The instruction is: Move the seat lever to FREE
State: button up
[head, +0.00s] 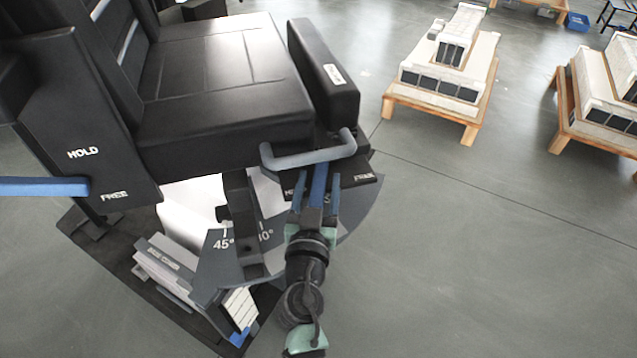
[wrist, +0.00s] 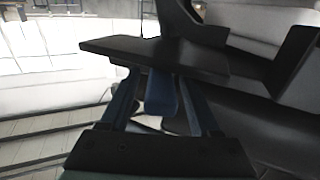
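A blue lever (head: 319,182) stands out from a dark panel (head: 345,190) below the right front corner of the black seat (head: 225,85). The panel reads FREE at its right end and partly hidden letters, starting with H, at its left. The lever is between these words, closer to the left one. My gripper (head: 316,190) is open, with one finger on each side of the lever. In the wrist view, the lever (wrist: 161,95) shows between the two fingers, with a gap at least on the left. My gripper hides part of the panel.
A grey loop handle (head: 310,156) is just above my gripper. Another blue lever (head: 45,187) at far left lies level with FREE on a HOLD/FREE panel (head: 85,125). A grey angle plate (head: 225,260) is below. Pallets (head: 470,130) stand right; floor between is clear.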

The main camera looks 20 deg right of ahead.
grip_shut()
dwell(1.3)
